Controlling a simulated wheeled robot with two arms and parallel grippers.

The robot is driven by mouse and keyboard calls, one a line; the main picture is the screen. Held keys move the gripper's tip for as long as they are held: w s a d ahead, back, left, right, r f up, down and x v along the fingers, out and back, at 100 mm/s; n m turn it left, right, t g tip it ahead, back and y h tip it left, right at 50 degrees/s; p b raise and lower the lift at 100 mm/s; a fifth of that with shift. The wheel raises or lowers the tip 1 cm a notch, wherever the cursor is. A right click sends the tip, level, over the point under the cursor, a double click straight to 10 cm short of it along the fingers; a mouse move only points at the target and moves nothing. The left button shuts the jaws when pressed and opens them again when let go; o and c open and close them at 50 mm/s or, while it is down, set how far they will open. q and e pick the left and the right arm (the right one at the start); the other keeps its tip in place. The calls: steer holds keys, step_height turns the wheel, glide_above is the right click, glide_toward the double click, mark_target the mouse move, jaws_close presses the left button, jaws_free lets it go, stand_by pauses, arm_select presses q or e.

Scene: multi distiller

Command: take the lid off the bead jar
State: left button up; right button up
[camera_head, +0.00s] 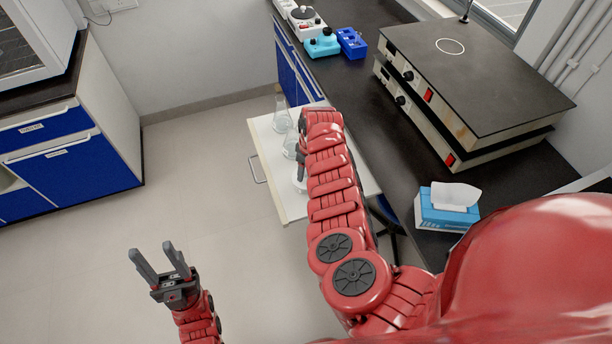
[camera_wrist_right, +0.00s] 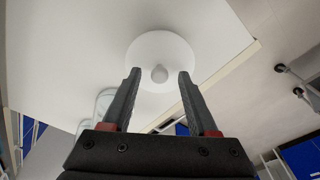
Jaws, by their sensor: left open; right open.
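A white round lid (camera_wrist_right: 160,47) with a small knob (camera_wrist_right: 160,74) shows in the right wrist view, seen from above over a white surface. In the head view only a white sliver of it (camera_head: 299,184) shows beside my right arm. The jar body and beads are hidden under it. My right gripper (camera_wrist_right: 159,72) is open, its two fingers either side of the knob in the picture; I cannot tell the gap in depth. In the head view its dark fingers (camera_head: 301,164) are mostly hidden by my arm. My left gripper (camera_head: 151,249) is open and empty over the floor.
The floor on the left is clear.

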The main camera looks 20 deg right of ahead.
jaws_close()
stand_by(0.3)
steer(key=shift+d+r, duration=0.1)
steer(key=shift+r, duration=0.1)
